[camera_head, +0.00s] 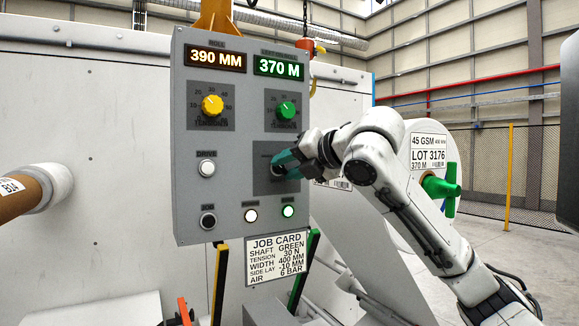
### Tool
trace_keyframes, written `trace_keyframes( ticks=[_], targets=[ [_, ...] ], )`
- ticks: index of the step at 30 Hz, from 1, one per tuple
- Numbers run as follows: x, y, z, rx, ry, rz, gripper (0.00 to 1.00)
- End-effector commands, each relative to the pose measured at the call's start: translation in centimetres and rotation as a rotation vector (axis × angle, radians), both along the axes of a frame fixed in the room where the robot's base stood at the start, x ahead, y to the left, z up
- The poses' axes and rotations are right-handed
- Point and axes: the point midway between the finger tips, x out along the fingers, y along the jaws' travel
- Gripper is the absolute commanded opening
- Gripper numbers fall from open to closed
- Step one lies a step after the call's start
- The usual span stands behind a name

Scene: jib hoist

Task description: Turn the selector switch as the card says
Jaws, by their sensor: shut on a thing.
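The grey control panel (222,135) faces me. My gripper (284,163), with teal fingertips, is shut on the selector switch at the panel's middle right. The switch is mostly hidden by the fingers, so its pointing direction cannot be told. Its dark backing plate (264,183) shows around the fingertips. The job card (276,259) hangs below the panel and reads shaft green, tension 30 N, width 400 mm, side lay -10 mm, air 6 bar.
The panel also has a yellow knob (212,105), a green knob (286,110), a white drive button (207,168), a black jog button (208,220), a white lamp (251,215) and a lit green lamp (288,211). A white roll (429,130) labelled LOT 3176 stands behind my arm.

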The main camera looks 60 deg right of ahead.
Motion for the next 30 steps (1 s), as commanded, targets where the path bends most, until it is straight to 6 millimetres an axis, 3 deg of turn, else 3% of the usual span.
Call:
trace_keyframes(
  ticks=[11,12,18,20,30],
  targets=[
    [0.03,-0.05,-0.19,-0.004,0.007,-0.001,0.06],
    [0.03,-0.04,-0.2,-0.004,0.007,-0.001,0.38],
    [0.01,-0.03,-0.11,-0.003,0.005,-0.001,0.57],
    [0.01,-0.03,-0.09,-0.003,0.005,-0.001,0.62],
    [-0.67,0.19,0.15,-0.004,0.002,-0.001,0.62]
  ],
)
